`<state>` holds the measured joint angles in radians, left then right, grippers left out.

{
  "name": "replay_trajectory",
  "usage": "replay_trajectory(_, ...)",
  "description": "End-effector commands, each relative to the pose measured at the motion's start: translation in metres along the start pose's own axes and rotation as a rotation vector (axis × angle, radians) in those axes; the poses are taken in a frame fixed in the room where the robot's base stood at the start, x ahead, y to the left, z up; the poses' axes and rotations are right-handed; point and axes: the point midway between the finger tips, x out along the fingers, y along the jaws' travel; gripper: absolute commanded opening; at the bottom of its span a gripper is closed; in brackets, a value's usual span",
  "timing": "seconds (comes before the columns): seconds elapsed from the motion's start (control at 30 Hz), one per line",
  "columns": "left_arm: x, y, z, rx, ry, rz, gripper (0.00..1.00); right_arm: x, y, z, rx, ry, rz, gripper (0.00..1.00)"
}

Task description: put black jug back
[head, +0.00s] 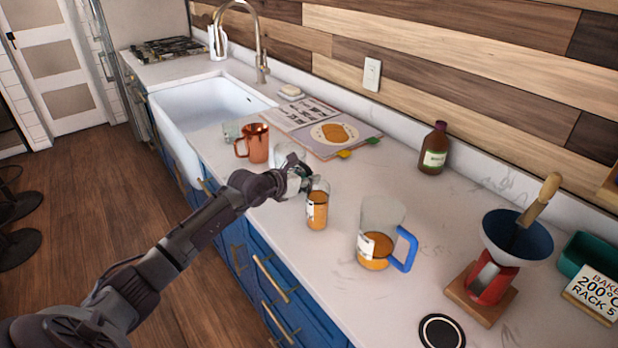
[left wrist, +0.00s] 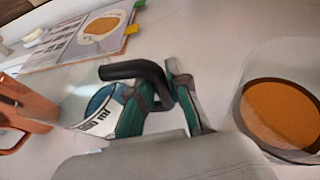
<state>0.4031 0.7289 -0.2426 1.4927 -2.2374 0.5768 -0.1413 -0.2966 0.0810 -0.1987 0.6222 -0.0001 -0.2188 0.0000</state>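The black jug is a clear glass jug with a black handle (left wrist: 130,71) and a white printed scale (left wrist: 103,118). In the head view the jug (head: 288,153) stands on the counter, partly hidden behind my left gripper (head: 298,178). In the left wrist view the handle passes between the green-padded fingers of my left gripper (left wrist: 160,108), which look closed on it from both sides. I cannot tell whether the jug's base touches the counter. My right gripper is not in view.
A glass of orange liquid (head: 317,208) stands close right of my gripper. A blue-handled jug (head: 380,215) is farther right. A copper mug (head: 256,147) and open book (head: 322,128) are beyond. A black disc with a white ring (head: 441,332) lies at the front right.

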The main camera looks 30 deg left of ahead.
Motion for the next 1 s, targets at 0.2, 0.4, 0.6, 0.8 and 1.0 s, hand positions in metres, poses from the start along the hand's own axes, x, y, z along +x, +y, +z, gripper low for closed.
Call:
replay_trajectory(0.2,0.000,0.000,0.000,0.000,0.000,0.000,0.39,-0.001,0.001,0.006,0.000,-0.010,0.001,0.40)
replay_trajectory(0.4,-0.001,0.000,0.002,0.000,0.000,0.000,0.39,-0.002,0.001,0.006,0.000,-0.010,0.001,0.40)
replay_trajectory(0.6,-0.020,0.001,0.000,0.002,0.000,0.001,0.39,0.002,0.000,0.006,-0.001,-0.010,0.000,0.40)
replay_trajectory(0.8,-0.063,-0.001,-0.001,0.006,0.003,-0.001,0.39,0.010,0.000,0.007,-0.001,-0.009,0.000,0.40)
replay_trajectory(1.0,-0.101,0.000,-0.002,0.002,0.004,0.001,0.39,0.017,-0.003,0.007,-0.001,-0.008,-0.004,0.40)
